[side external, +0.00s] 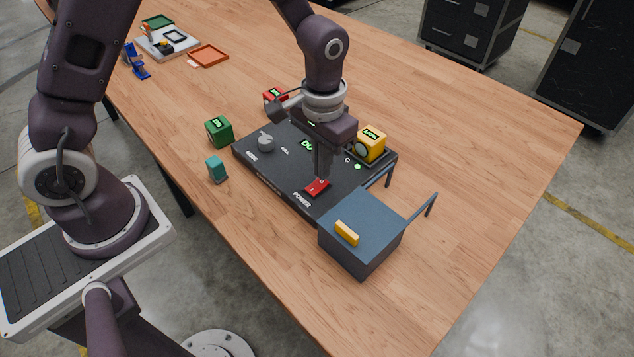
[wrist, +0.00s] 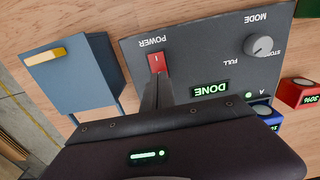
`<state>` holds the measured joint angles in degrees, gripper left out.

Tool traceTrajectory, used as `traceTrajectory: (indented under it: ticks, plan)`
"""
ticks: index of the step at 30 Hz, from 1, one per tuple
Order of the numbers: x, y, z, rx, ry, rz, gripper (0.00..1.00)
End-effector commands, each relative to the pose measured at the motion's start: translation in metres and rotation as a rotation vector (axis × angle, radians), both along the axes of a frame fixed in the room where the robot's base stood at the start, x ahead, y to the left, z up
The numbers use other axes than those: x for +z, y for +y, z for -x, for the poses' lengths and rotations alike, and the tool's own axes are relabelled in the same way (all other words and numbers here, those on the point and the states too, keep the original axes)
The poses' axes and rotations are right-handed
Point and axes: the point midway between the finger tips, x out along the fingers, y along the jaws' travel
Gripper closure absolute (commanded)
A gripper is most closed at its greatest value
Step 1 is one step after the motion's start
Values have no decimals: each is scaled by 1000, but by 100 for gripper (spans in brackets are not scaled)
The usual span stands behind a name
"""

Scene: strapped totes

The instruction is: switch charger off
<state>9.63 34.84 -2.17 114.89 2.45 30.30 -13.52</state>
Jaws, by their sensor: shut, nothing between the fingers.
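The charger (side external: 262,181) is a black box on the wooden table, with a grey mode knob (side external: 266,143) and a red power rocker switch (side external: 317,188). In the wrist view its green display (wrist: 210,89) reads DONE, and the knob (wrist: 262,46) sits near the STOR marking. The red switch also shows there (wrist: 156,62), under the POWER label. My gripper (side external: 320,178) is shut and empty, pointing down with its fingertips at the red switch. I cannot tell whether the tips touch it. The yellow battery (side external: 371,144) sits at the charger's right end.
A blue-grey box (side external: 362,225) with a yellow handle stands close to the charger's front right. A green battery (side external: 219,132), a teal block (side external: 216,169) and a red battery (side external: 275,97) are around the charger. Trays (side external: 208,55) lie far back left. The table's right side is clear.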

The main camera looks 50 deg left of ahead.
Motion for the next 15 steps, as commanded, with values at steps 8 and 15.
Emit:
traceTrajectory:
  ticks: [8,15]
  plan:
    - [-4,0,0,0,1,0,100]
    - [-8,0,0,0,1,0,100]
